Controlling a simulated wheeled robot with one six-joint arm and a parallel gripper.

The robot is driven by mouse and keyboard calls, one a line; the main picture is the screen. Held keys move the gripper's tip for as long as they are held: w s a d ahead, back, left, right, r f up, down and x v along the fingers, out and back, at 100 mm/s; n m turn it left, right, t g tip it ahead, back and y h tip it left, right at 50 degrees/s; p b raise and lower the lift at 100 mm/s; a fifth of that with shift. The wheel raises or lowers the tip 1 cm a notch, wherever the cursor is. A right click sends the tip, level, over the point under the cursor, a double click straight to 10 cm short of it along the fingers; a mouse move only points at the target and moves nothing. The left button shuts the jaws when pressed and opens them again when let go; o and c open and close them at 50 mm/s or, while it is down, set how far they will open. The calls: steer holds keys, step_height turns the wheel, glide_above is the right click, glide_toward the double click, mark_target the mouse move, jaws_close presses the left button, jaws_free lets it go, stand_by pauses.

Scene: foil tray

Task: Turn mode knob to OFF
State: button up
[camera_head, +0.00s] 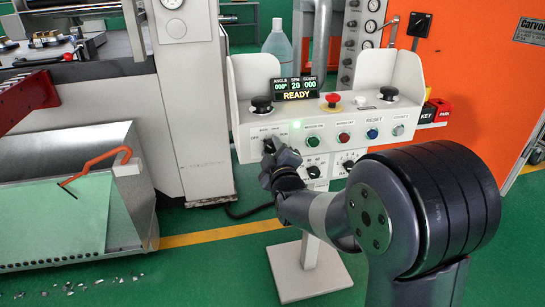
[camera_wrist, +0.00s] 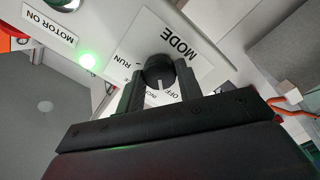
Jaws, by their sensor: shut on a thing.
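The black mode knob (camera_wrist: 158,66) sits on a white plate (camera_wrist: 190,62) marked MODE, with RUN, INCH and OFF lettering around it. My gripper (camera_wrist: 160,82) has its two dark fingers on either side of the knob, shut on it. A white pointer line on the knob points down in the wrist view, toward the INCH and OFF lettering. I cannot tell exactly which mark it meets. In the head view, my gripper (camera_head: 271,158) reaches the left part of the white control panel (camera_head: 330,140) and hides most of the knob.
A lit green lamp (camera_wrist: 88,61) is beside the plate. The panel also has a READY display (camera_head: 296,90), a red mushroom button (camera_head: 333,100), black palm buttons and a row of small coloured buttons. A press with a foil tray (camera_head: 75,215) stands at left.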

steer(key=shift+n+b, duration=0.5)
steer(key=shift+n, duration=1.1)
steer(key=o, duration=1)
steer(key=p+v, duration=0.1)
steer(key=v, duration=0.9)
steer(key=shift+s, duration=0.35)
steer(key=shift+d, duration=0.15)
